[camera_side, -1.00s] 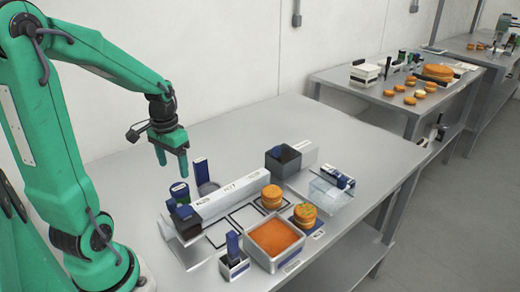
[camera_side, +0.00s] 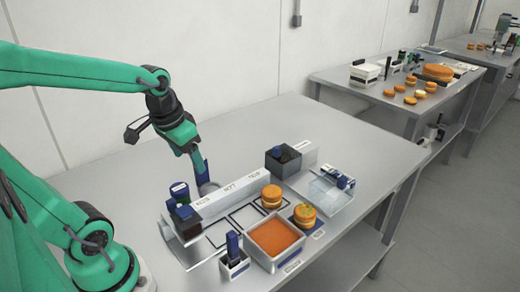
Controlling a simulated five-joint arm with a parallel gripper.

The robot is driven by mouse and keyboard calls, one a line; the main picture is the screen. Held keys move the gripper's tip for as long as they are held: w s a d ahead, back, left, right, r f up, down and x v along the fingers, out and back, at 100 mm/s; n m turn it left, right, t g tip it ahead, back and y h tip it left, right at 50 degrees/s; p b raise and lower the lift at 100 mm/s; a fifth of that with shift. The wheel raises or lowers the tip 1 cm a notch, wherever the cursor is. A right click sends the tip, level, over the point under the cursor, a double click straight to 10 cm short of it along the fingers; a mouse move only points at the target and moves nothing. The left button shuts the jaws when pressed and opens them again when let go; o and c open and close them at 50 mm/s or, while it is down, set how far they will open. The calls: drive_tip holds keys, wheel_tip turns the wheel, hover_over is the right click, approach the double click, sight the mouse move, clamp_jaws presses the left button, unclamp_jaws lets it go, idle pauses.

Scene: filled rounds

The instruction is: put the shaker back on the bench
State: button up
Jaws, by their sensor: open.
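The white rail (camera_side: 229,194) runs in front of the container. A dark box with blue tops (camera_side: 184,222), an orange-filled tray (camera_side: 274,238), a small white holder (camera_side: 234,264) and two filled rounds (camera_side: 305,216) stand nearer. The bench's back right is clear.

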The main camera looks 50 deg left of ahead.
drive_tip(key=s+d+r+m+t, duration=0.1)
drive_tip(key=s+d+r+t, duration=0.1)
drive_tip(key=d, duration=0.5)
wheel_tip(320, 180, up, 2)
drive_tip(key=shift+s+r+t+h, duration=0.1)
drive_tip(key=shift+s+t+h, duration=0.3)
drive_tip(key=shift+s, duration=0.15)
